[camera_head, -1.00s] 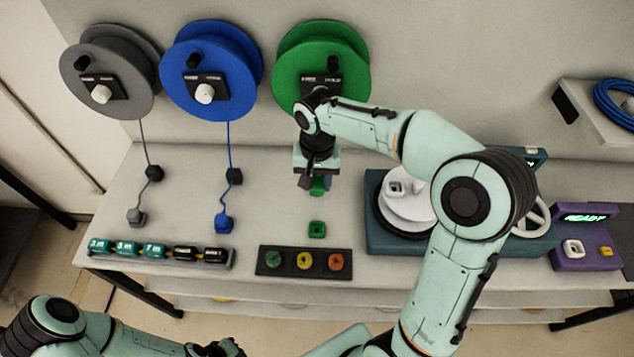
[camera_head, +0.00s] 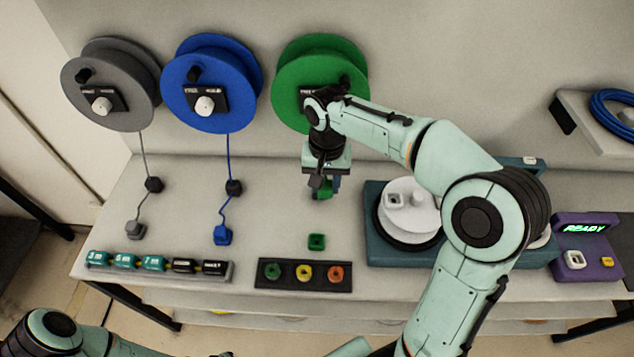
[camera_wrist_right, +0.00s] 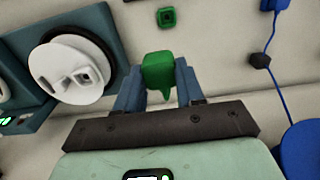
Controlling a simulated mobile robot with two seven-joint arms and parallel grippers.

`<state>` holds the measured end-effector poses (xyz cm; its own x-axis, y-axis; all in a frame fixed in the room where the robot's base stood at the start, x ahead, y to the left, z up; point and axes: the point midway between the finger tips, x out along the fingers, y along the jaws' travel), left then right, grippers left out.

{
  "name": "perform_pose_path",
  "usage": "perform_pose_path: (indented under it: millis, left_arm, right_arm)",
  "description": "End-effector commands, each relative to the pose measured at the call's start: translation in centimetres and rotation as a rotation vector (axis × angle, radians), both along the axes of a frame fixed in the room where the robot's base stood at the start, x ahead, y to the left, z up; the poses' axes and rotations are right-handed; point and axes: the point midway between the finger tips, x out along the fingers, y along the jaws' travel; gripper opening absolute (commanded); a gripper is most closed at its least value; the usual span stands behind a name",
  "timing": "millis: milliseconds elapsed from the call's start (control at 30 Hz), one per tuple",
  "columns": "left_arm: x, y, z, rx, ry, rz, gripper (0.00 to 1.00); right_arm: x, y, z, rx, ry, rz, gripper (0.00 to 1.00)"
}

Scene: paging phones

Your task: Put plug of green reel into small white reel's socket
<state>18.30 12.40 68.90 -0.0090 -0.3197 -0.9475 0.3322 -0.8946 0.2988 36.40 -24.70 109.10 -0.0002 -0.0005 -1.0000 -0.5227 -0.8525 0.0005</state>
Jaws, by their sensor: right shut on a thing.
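My right gripper (camera_head: 323,186) is shut on the green plug (camera_head: 326,190), held above the worktop below the green reel (camera_head: 312,80). In the right wrist view the plug (camera_wrist_right: 158,72) sits between the blue fingers (camera_wrist_right: 158,88). The small white reel (camera_head: 424,219) lies on a teal base to the right of the gripper, and its square socket (camera_head: 394,200) faces up. The reel (camera_wrist_right: 62,85) and socket (camera_wrist_right: 83,77) also show at left in the wrist view. The plug and socket are apart. My left gripper is out of view; only part of that arm shows at bottom left.
A green square block (camera_head: 317,242) lies in front of the gripper, behind a black strip with coloured buttons (camera_head: 304,287). A purple box (camera_head: 588,245) reading READY stands at right.

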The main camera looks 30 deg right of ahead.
Motion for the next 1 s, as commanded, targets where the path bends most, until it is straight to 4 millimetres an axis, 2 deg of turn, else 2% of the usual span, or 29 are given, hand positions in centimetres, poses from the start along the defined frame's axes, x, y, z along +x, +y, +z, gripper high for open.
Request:
perform_pose_path:
  millis: [500, 1000]
  left_arm:
    - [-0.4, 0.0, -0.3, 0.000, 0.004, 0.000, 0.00]
    - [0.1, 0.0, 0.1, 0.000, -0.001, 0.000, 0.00]
  right_arm:
    - [-1.7, -6.1, 0.0, 0.000, 0.000, -0.005, 0.16]
    - [-3.2, -11.9, 0.0, 0.000, -0.001, -0.004, 0.16]
